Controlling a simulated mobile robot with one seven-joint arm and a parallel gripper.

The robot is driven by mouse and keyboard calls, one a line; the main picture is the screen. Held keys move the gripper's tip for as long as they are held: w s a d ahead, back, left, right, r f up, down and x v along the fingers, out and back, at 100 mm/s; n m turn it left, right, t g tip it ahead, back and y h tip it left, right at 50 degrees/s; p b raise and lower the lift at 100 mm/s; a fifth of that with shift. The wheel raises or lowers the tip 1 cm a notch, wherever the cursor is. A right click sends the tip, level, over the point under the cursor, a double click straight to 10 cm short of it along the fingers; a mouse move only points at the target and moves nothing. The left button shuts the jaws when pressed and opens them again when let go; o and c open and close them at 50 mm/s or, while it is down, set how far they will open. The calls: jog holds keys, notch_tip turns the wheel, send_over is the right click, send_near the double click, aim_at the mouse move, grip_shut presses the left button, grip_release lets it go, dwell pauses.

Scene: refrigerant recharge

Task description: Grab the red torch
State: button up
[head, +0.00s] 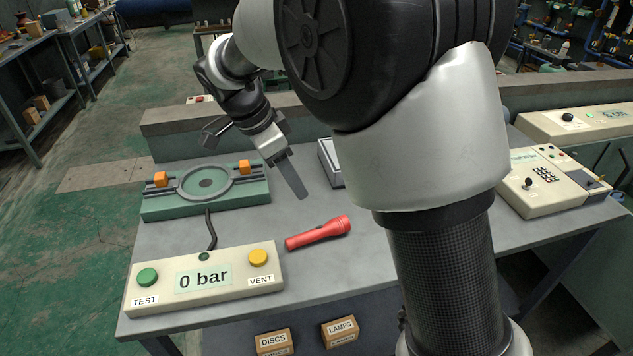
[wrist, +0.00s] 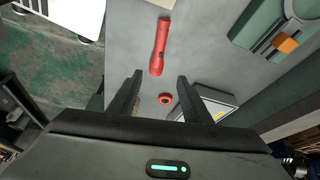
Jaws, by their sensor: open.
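The red torch (head: 318,233) lies flat on the grey table, right of the pressure box, with its wider head toward the right. It also shows in the wrist view (wrist: 159,48), ahead of the fingertips with its wider end nearer to them. My gripper (head: 303,196) is above the table, behind the torch in the head view and apart from it. In the wrist view my gripper (wrist: 160,76) has its two fingers spread with nothing held between them. A small red ring-shaped thing (wrist: 166,99) shows on the table between the fingers.
A beige box (head: 203,281) reading "0 bar" has TEST and VENT buttons. A green fixture (head: 206,196) with orange blocks stands behind it. A grey tray-like box (head: 330,163) is partly hidden by my arm. The table around the torch is clear.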

jog(key=b, duration=0.1)
send_over(322, 228)
jog(key=a, duration=0.3)
notch_tip(322, 228, down, 12)
jog(key=shift+s+d+r, duration=0.1)
jog(key=shift+s, duration=0.05)
jog(key=shift+s+x, duration=0.2)
jog(key=shift+x, duration=1.2)
jog(key=shift+s+x, duration=0.2)
jog(key=shift+x, duration=1.15)
jog(key=shift+w+d, duration=0.1)
jog(key=shift+d, duration=0.05)
grip_shut()
